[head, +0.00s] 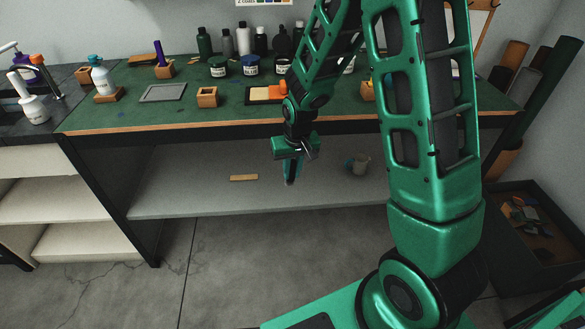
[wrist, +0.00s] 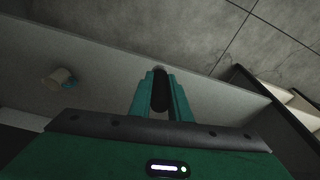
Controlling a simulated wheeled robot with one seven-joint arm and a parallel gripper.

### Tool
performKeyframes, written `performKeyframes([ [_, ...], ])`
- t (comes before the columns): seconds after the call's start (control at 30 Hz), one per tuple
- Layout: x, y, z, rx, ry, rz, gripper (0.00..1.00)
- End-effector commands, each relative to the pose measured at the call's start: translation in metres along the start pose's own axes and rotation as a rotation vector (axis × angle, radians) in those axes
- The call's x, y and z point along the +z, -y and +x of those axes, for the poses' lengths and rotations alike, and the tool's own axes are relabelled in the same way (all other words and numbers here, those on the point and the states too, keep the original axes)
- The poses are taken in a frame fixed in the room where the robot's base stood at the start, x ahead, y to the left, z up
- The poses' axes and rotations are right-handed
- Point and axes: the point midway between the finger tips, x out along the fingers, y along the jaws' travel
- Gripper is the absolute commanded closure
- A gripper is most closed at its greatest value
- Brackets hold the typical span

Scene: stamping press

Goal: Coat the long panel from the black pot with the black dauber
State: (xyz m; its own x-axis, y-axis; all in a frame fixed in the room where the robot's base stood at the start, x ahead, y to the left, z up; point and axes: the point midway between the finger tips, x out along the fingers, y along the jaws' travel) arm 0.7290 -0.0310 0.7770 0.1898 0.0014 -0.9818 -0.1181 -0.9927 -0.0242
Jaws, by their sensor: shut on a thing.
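My gripper (head: 290,178) hangs in front of the bench, below the top's front edge. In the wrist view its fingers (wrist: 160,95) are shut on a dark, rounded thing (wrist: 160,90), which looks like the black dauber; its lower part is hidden. Pots with lids stand at the back of the bench; a dark one with a pale label (head: 283,66), likely the black pot, is beside my arm. A tan panel (head: 262,94) lies in a dark frame on the bench, partly behind my arm. I cannot tell if it is the long panel.
A small wooden block (head: 207,97) stands empty on the bench (head: 120,113); another (head: 165,71) holds a purple dauber. A grey tray (head: 162,92) lies between. A wooden strip (head: 243,178) and a cup (head: 361,163) are on the shelf below. Bottles line the back.

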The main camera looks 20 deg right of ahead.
Motion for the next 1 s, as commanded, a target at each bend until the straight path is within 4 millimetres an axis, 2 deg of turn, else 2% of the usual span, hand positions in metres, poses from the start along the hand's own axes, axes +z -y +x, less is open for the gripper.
performKeyframes([
  [0.03,0.005,0.007,-0.016,-0.001,0.024,0.030,1.00],
  [0.2,0.032,0.018,-0.058,0.021,0.125,0.142,1.00],
  [0.33,0.046,0.022,-0.077,0.038,0.172,0.193,1.00],
  [0.43,0.051,0.023,-0.079,0.045,0.188,0.208,1.00],
  [0.6,0.054,0.022,-0.068,0.046,0.191,0.211,1.00],
  [1.0,0.052,0.021,-0.060,0.045,0.190,0.203,1.00],
])
